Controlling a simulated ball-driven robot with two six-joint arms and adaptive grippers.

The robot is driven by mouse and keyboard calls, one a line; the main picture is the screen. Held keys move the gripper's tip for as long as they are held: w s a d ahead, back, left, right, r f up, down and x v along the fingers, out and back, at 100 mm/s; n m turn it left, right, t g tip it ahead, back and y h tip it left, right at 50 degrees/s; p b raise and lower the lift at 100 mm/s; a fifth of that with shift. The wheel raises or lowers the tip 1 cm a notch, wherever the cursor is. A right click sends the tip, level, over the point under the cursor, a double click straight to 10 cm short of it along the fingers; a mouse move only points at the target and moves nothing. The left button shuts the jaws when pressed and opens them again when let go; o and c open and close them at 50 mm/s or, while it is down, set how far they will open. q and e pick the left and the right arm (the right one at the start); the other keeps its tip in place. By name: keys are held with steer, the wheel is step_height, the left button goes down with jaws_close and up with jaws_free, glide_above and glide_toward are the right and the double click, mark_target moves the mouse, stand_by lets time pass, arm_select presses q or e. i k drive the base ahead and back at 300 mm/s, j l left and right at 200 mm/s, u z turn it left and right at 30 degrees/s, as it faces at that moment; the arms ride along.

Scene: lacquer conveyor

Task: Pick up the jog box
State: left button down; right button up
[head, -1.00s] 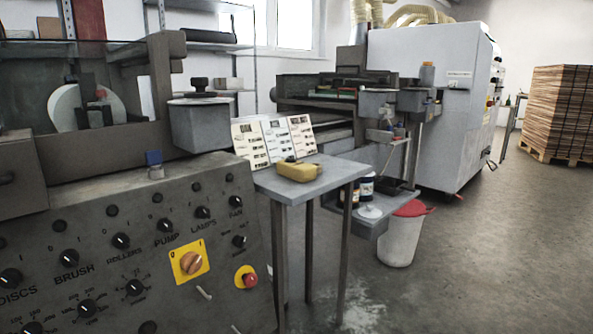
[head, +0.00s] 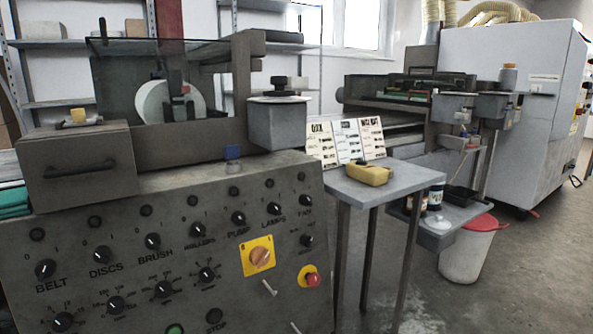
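The jog box (head: 363,174) looks to be the small yellow box lying on the small grey table (head: 411,187) right of the control panel. Neither of my grippers shows in the head view, so nothing is seen touching the yellow box.
The control panel (head: 130,240) with knobs and a red stop button (head: 312,279) stands left of the table. Printed cards (head: 345,141) stand behind the box. A lower shelf (head: 436,238) with jars and a white bin with a red lid (head: 467,255) are at right. Open floor (head: 540,275) lies beyond.

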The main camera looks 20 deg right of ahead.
mark_target(372, 175)
steer(key=i+l+u, duration=0.15)
steer(key=l+u, duration=1.25)
steer(key=l, duration=0.2)
